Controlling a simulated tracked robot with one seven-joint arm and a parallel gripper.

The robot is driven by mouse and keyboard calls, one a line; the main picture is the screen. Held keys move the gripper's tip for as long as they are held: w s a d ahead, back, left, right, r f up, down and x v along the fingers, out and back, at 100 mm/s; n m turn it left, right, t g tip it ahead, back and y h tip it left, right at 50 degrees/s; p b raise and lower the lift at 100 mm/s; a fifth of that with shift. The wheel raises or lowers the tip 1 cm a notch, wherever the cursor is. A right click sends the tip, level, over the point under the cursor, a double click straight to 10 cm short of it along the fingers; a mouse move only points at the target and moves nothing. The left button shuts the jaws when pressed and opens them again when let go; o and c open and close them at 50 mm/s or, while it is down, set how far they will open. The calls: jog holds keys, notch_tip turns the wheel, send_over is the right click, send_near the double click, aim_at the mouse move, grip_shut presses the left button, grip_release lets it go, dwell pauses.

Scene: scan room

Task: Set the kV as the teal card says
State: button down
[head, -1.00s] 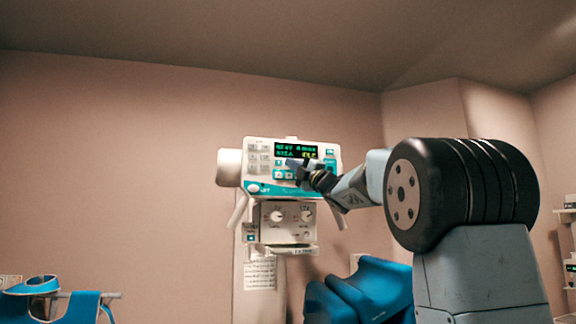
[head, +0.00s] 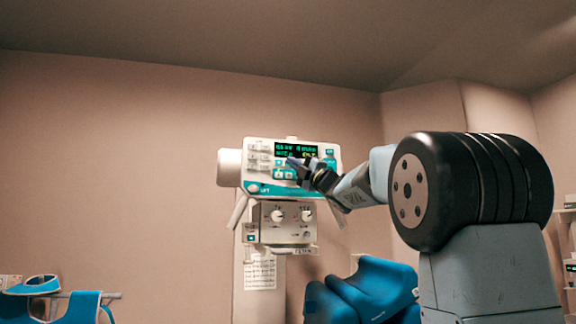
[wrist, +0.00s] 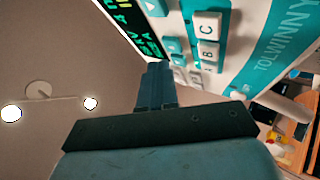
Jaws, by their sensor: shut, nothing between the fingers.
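The white and teal control panel (head: 262,160) hangs on the column in the middle of the head view. Its dark display (head: 297,150) shows green text too small to read surely. Teal and white buttons sit below the display; in the wrist view they include a white key marked C (wrist: 208,28). My gripper (head: 294,163) is shut and empty, its tips at the buttons just below the display. In the wrist view the shut blue fingers (wrist: 157,80) reach to the panel face; I cannot tell whether they touch a button. I cannot make out a teal card.
A lower unit with two round knobs (head: 292,215) hangs under the panel. A printed sheet (head: 260,270) is on the column below. Blue padded items (head: 365,290) stand at the lower middle, and blue aprons (head: 60,305) hang at lower left.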

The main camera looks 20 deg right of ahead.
jog(key=shift+s, duration=0.1)
jog(key=shift+s, duration=2.45)
dwell(0.9)
